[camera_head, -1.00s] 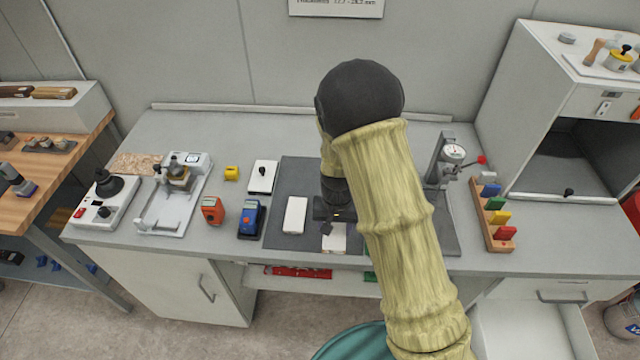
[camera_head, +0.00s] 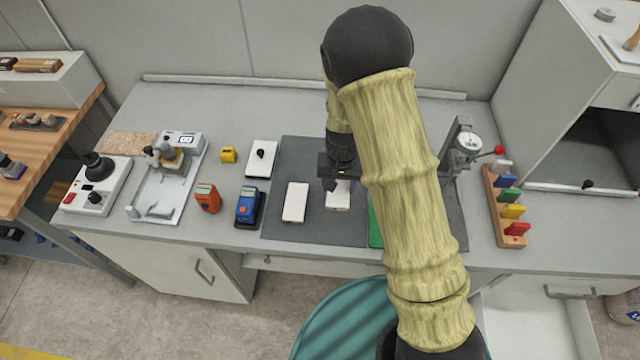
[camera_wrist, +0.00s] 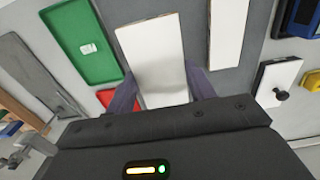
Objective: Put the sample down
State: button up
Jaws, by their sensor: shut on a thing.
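The sample, a white rectangular plate (camera_head: 338,196), is in my gripper (camera_head: 338,182) over the dark mat (camera_head: 320,232). In the wrist view the plate (camera_wrist: 152,58) sits between the two fingers of the gripper (camera_wrist: 162,92), which are shut on it. I cannot tell whether its underside touches the mat. A second white plate (camera_head: 295,202) lies flat on the mat to its left, apart from it; it also shows in the wrist view (camera_wrist: 228,32). My forearm hides part of the mat to the right.
A green tray (camera_wrist: 80,38) and a red tray (camera_wrist: 106,99) lie beside the held plate in the wrist view. A blue meter (camera_head: 248,205) and orange meter (camera_head: 207,197) stand left of the mat. A dial gauge stand (camera_head: 462,145) and coloured-tab rack (camera_head: 505,210) stand right.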

aim_at(339, 195)
jog(key=f+p, duration=0.1)
jog(key=f, duration=0.4)
jog(key=shift+w+d+p, duration=0.15)
jog(key=shift+w+p, duration=0.05)
jog(key=shift+p, duration=0.15)
jog(key=shift+f, duration=0.3)
jog(key=shift+s+a+f, duration=0.15)
jog(key=shift+a+f, duration=0.05)
jog(key=shift+a, duration=0.05)
jog(key=shift+s+d+f+p, duration=0.1)
jog(key=shift+f+p, duration=0.2)
jog(key=shift+f, duration=0.2)
jog(key=shift+f+p, duration=0.45)
jog(key=shift+f, duration=1.1)
